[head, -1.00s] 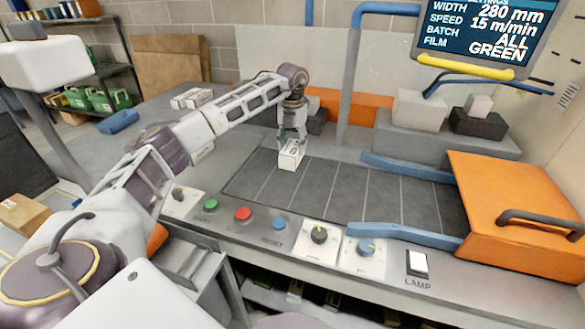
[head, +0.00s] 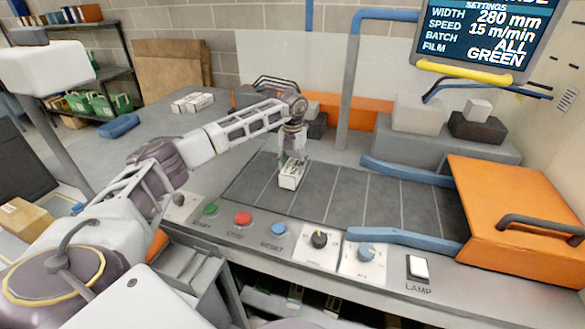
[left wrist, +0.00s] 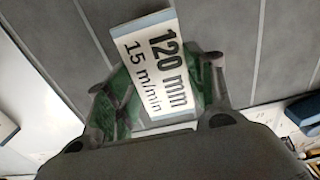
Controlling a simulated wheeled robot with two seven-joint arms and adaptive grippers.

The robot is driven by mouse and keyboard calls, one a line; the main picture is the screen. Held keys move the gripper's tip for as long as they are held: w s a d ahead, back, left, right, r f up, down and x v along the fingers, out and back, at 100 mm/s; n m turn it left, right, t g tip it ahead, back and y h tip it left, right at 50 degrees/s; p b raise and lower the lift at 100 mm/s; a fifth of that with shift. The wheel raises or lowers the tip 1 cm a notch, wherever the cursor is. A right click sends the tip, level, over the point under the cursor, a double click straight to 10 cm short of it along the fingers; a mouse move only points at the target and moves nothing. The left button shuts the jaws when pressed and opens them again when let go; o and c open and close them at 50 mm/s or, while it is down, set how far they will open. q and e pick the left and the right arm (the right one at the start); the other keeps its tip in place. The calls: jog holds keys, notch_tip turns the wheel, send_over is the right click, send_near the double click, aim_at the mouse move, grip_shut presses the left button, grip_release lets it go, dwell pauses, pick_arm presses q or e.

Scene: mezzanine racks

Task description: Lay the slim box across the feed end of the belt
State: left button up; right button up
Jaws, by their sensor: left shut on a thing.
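The slim box (head: 290,177) is white, with its long side running roughly front to back across the left end of the dark belt (head: 345,200). My left gripper (head: 292,160) is shut on the box from above. In the left wrist view the box (left wrist: 160,65) shows a label reading "120 mm 15 m/min", between the green-padded fingers (left wrist: 165,95). The box is at or just above the belt surface; I cannot tell whether it touches. My right gripper is not in view.
Blue guide rails (head: 405,236) narrow towards the orange hood (head: 515,215) at the right. Buttons and knobs (head: 319,239) line the front panel. Several white boxes (head: 192,102) lie on the bench at the back left. A screen (head: 485,35) hangs at the upper right.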

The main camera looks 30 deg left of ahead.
pick_arm(q)
jog(key=shift+f, duration=0.85)
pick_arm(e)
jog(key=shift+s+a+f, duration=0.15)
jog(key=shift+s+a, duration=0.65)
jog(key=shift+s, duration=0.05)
pick_arm(q)
jog(key=shift+f, duration=0.1)
